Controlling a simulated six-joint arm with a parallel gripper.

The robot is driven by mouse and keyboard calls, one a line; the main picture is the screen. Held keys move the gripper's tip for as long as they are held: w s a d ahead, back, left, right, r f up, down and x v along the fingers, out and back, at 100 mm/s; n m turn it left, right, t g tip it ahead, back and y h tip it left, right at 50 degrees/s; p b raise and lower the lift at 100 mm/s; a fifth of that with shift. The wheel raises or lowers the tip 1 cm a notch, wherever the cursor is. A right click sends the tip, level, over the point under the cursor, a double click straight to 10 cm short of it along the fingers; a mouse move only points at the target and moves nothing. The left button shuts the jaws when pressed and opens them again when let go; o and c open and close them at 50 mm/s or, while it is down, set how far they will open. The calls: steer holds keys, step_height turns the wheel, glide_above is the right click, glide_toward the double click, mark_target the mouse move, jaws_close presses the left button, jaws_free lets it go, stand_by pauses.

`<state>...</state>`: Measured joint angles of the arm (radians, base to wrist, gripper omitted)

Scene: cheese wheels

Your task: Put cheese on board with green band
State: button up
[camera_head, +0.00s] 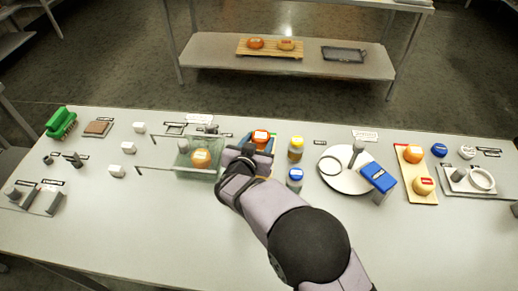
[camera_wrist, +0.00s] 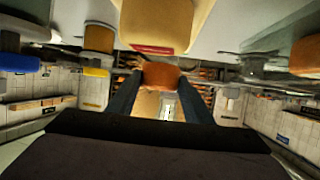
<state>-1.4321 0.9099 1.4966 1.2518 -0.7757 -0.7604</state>
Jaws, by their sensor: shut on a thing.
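My gripper (camera_head: 259,146) reaches over the middle of the table and is shut on an orange cheese (camera_head: 261,136) with a pale label. In the wrist view the cheese (camera_wrist: 160,75) sits between the two dark blue fingers. Whether it touches the table cannot be told. Another orange cheese (camera_head: 201,156) is at the greenish see-through box (camera_head: 184,172), left of my gripper. A yellow board (camera_head: 409,173) at the right bears two orange cheeses, one at its far end (camera_head: 413,154) and one at its near end (camera_head: 424,186). I cannot make out a green band on any board.
A yellow-capped bottle (camera_head: 296,149) and a blue-capped bottle (camera_head: 294,178) stand close right of my gripper. Beyond them are a white round plate (camera_head: 335,179) and a blue box (camera_head: 378,177). White blocks and a green brush (camera_head: 61,122) are at the left.

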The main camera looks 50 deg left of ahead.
steer(key=shift+f, duration=1.8)
steer(key=shift+f, duration=0.25)
steer(key=o, duration=1.2)
steer(key=shift+r, duration=0.15)
steer(key=shift+r+p, duration=0.2)
steer(key=shift+p, duration=0.1)
steer(key=shift+s+d, duration=0.15)
steer(key=shift+s, duration=0.1)
steer(key=b+v, duration=0.2)
steer(key=v, duration=0.9)
steer(key=shift+s+d+r, duration=0.15)
